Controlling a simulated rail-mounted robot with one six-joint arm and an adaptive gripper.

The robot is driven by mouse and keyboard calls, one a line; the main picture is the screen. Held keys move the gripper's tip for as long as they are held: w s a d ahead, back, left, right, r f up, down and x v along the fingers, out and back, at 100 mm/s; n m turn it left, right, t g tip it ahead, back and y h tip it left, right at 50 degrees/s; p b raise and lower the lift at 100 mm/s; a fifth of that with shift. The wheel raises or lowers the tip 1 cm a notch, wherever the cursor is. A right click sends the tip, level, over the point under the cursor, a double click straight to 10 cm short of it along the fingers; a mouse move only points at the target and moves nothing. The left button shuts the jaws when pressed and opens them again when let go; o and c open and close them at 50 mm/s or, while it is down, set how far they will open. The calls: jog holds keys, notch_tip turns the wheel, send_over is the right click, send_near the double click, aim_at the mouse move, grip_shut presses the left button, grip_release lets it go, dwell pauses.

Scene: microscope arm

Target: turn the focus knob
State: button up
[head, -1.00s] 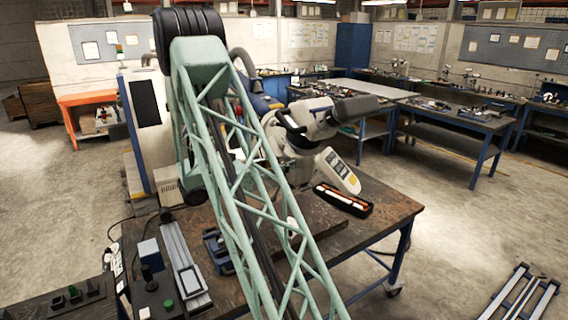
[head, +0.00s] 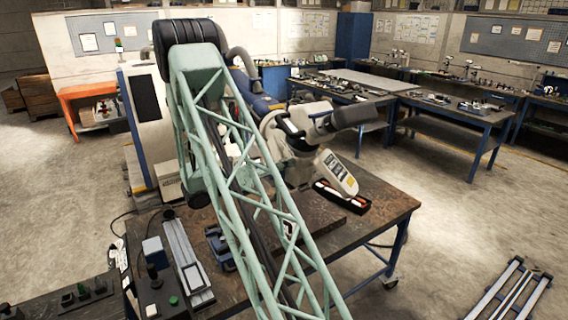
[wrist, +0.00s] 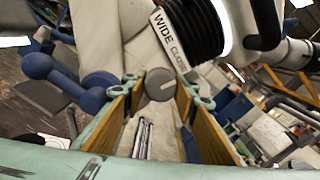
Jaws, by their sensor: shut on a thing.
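The microscope (head: 338,172) stands on the workbench (head: 385,210), partly behind my lattice arm in the head view. In the wrist view its white body and ribbed black ring (wrist: 195,28), by a "WIDE CLOSE" label, are near. The focus knob (wrist: 160,84) is a small round grey cap with a light line across its face. My gripper (wrist: 160,90) has its two padded fingers on either side of the knob and is shut on it. In the head view the gripper and the knob are hidden behind my arm.
A blue dumbbell-shaped part (wrist: 62,80) lies close left of my fingers. A black tray with light and red items (head: 342,196) is on the bench beside the microscope. Other benches (head: 455,120) stand further back. The floor at right is mostly clear.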

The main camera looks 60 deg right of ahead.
dwell(0.4)
jog(key=o, duration=0.8)
jog(key=shift+o, duration=0.2)
jog(key=shift+w+a, duration=0.1)
jog(key=shift+a, duration=0.05)
jog(key=v, duration=1.1)
jog(key=shift+a, duration=0.35)
jog(key=shift+w, duration=0.1)
